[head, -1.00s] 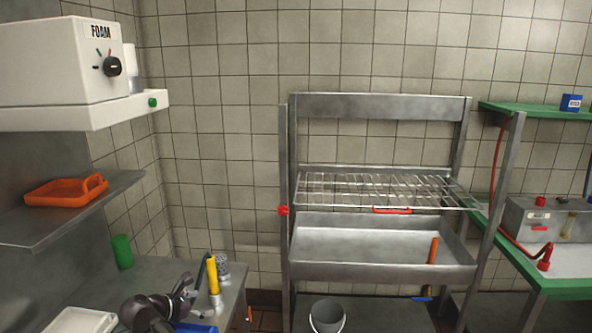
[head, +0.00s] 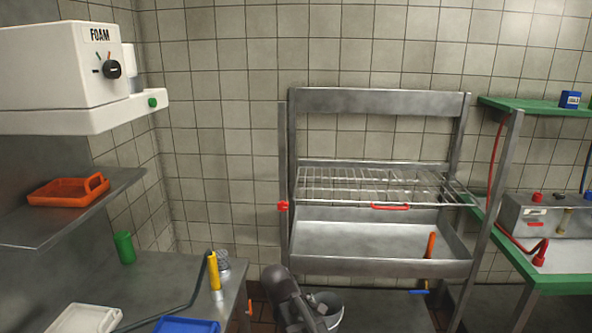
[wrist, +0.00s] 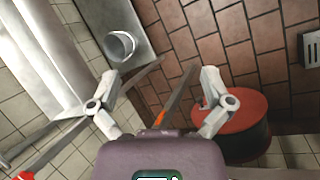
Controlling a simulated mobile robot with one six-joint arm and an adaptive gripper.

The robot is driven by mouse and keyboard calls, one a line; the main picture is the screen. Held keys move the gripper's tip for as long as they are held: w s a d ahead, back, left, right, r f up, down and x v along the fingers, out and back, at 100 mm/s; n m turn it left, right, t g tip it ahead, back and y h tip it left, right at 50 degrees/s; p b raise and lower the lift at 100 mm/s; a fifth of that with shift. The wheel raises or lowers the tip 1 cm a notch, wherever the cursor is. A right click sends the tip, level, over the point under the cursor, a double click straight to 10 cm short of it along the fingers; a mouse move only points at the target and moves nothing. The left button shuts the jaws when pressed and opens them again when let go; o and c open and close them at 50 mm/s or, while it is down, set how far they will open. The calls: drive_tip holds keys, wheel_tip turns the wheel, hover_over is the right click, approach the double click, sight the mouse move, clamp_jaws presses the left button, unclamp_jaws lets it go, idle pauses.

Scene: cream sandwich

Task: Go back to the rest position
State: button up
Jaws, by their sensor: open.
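My gripper (wrist: 159,80) is open in the wrist view, its two grey fingers spread wide with nothing between them. Beyond it are the brown floor tiles. In the head view my dark grey arm (head: 286,296) shows at the bottom centre, in front of the steel rack; the fingers cannot be made out there.
A grey bucket (head: 329,311) stands beside my arm, below the steel sink rack (head: 380,268). The left counter (head: 150,281) holds a blue tray (head: 187,325), a white tray (head: 87,318) and a yellow-handled tool (head: 213,270). A round red-topped thing (wrist: 235,108) is near the right finger.

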drive_tip(key=s+d+m+g+y+p, duration=0.1)
drive_tip(key=s+d+m+y, duration=0.1)
drive_tip(key=s+d+m, duration=0.2)
drive_tip(key=s+d+m+g+y+p, duration=0.1)
drive_tip(key=s+d+m+y, duration=0.2)
drive_tip(key=d+m, duration=0.4)
drive_tip(key=s+d, duration=0.1)
drive_tip(key=d, duration=0.2)
drive_tip(key=shift+s+r+m, duration=0.2)
drive_tip(key=shift+s+m, duration=0.1)
drive_tip(key=shift+s, duration=0.05)
drive_tip(key=c, duration=0.6)
